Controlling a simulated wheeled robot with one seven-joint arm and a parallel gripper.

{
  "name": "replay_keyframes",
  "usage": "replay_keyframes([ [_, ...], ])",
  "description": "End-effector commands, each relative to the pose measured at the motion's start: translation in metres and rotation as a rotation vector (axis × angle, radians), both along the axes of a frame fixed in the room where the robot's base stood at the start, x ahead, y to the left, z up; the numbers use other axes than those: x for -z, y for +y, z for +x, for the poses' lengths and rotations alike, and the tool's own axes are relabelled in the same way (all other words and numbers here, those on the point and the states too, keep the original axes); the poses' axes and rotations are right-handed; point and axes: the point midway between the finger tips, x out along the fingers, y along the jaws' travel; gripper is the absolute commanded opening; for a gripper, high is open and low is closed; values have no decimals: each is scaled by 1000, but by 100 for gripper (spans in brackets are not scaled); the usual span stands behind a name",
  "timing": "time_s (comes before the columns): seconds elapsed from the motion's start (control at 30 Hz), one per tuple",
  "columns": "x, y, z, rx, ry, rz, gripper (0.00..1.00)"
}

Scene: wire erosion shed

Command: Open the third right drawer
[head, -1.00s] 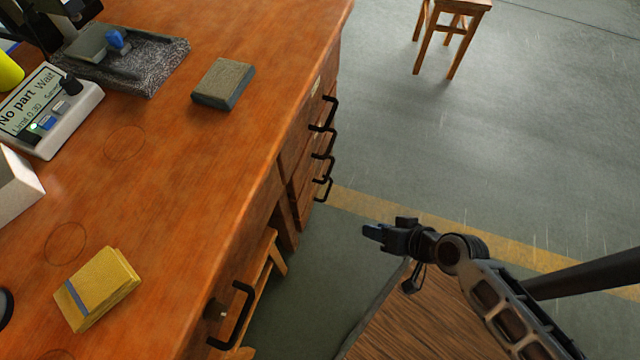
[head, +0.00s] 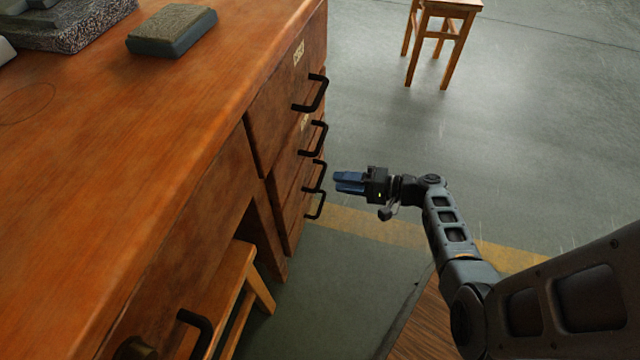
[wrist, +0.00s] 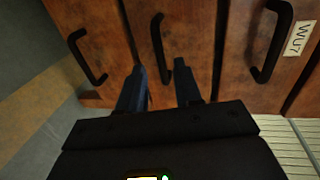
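The right side of the wooden desk has a column of drawers with black bar handles. The third drawer's handle (head: 322,178) is third from the top in the head view and the middle handle (wrist: 158,45) in the wrist view. The drawer's wooden front shows around it (wrist: 192,40), and it looks shut. My gripper (head: 336,182) points at this handle from the right, fingertips just short of it in the head view. Its two blue fingers (wrist: 158,70) are open and empty. In the wrist view the handle's near end lies between them; contact is not visible.
The top handle (head: 318,93), second handle (head: 322,138) and bottom handle (head: 318,206) are close by. A label (wrist: 298,38) sits beside the right handle in the wrist view. A wooden stool (head: 440,40) stands at the back.

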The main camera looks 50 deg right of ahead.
Motion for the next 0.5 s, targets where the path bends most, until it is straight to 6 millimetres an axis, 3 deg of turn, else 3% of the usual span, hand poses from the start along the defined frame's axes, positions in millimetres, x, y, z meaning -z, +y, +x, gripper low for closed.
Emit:
replay_keyframes([
  [0.3,12,18,44,-4,3,0,34],
  [0.5,14,23,61,-2,3,-2,34],
])
